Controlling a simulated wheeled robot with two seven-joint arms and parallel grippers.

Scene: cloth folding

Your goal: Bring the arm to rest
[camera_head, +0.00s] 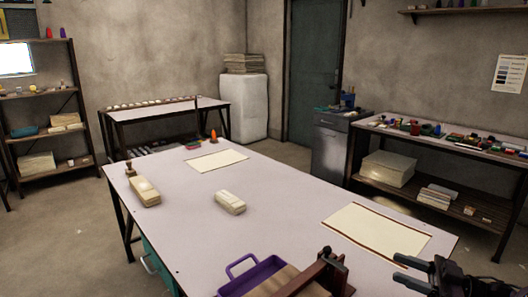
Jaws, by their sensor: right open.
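My right gripper (398,269) is at the lower right edge of the view, over the near right corner of the table. Its two dark fingers point left and stand apart, with nothing between them. A cream rectangular sheet (375,230) with a brown edge lies flat on the table just beyond the right gripper. A second cream sheet (216,161) lies flat near the far end of the table. My left gripper is out of view.
The pale table (285,200) carries two beige blocks, one (230,202) mid-table and one (144,192) at left. A purple tray (238,286) and brown wooden frame (325,274) stand at the near edge. The table middle is mostly clear. A cluttered bench (440,133) stands right.

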